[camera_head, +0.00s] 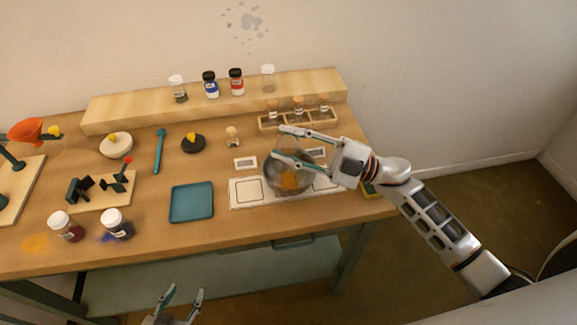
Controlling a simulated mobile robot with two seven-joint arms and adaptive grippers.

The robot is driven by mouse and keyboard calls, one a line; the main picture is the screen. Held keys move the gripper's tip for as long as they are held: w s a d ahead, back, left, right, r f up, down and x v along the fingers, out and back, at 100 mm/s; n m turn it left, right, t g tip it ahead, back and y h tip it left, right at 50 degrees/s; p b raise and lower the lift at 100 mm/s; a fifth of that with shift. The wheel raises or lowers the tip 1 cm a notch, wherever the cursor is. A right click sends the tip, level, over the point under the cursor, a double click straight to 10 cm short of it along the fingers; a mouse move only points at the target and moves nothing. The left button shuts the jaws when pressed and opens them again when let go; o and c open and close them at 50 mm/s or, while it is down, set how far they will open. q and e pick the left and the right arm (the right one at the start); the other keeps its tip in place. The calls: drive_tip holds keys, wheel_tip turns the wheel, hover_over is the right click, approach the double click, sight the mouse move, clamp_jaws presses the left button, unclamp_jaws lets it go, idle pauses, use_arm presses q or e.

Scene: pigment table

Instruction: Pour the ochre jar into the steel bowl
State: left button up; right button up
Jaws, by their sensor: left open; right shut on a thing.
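The steel bowl (270,184) stands on a white panel at the right part of the table, with ochre powder (290,180) inside it. My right gripper (283,144) is just above the bowl's far side, its fingers pointing left. It is shut on a clear jar, which is hard to make out between the fingers; I take it to be the ochre jar. Its mouth and contents cannot be told. The arm hides the bowl's right side. My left gripper (182,298) is open and empty, low in front of the table's front edge.
A teal tray (192,203) lies left of the bowl. Two white-lidded jars (67,226) (117,224) stand at the front left near spilled pigment. A rack of corked vials (297,114) is behind the gripper. Several jars stand on the back shelf (130,108).

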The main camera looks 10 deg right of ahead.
use_arm(q)
drive_tip(key=shift+s+a, duration=0.45)
drive_tip(key=shift+a, duration=0.3)
use_arm(e)
drive_tip(key=shift+w+d+f+m+t, duration=0.1)
drive_tip(key=shift+w+f+m+t, duration=0.25)
drive_tip(key=shift+m, duration=0.45)
use_arm(q)
drive_tip(key=shift+s+a, duration=0.2)
drive_tip(key=shift+a, duration=0.05)
